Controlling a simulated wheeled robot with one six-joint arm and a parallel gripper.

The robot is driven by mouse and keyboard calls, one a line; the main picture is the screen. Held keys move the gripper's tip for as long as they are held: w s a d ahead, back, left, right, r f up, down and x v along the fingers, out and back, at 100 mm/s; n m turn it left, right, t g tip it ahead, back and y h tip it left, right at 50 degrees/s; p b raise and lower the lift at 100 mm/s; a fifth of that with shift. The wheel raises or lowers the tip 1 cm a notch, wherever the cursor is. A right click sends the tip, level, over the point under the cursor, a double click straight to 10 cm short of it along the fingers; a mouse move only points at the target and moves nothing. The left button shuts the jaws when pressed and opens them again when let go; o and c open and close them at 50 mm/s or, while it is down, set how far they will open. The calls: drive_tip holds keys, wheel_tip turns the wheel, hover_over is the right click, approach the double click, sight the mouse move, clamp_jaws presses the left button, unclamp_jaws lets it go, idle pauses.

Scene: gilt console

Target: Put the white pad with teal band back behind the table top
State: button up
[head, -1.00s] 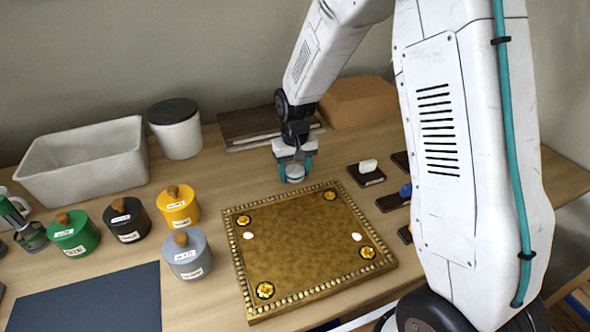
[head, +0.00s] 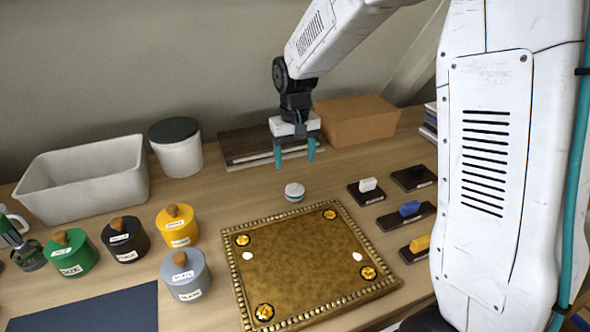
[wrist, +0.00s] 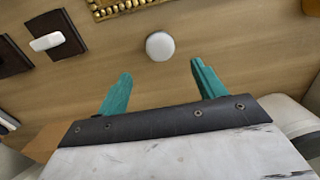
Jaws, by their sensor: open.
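The white pad with teal band (head: 294,191) sits on the wooden table just behind the gilt table top (head: 310,262). In the wrist view the pad (wrist: 160,46) shows as a round white disc, ahead of and between the fingertips, apart from them. My gripper (head: 295,165) is open and empty, raised above and behind the pad with its teal fingers pointing down. It also shows in the wrist view (wrist: 158,78). The table top lies flat, with a beaded gold rim, gold rosettes at its corners and two white spots.
Dark holders with a white block (head: 367,185), a blue block (head: 409,208) and a yellow block (head: 420,243) stand right of the table top. Labelled jars, such as the yellow one (head: 177,226), stand left. A cardboard box (head: 355,122) and books (head: 262,146) lie behind.

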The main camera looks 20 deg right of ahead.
drive_tip(key=s+d+r, duration=0.2)
drive_tip(key=s+r, duration=0.9)
drive_tip(key=s, duration=0.3)
drive_tip(key=s+d+t, duration=0.1)
drive_tip(key=s, duration=1.7)
drive_tip(key=shift+r, duration=0.2)
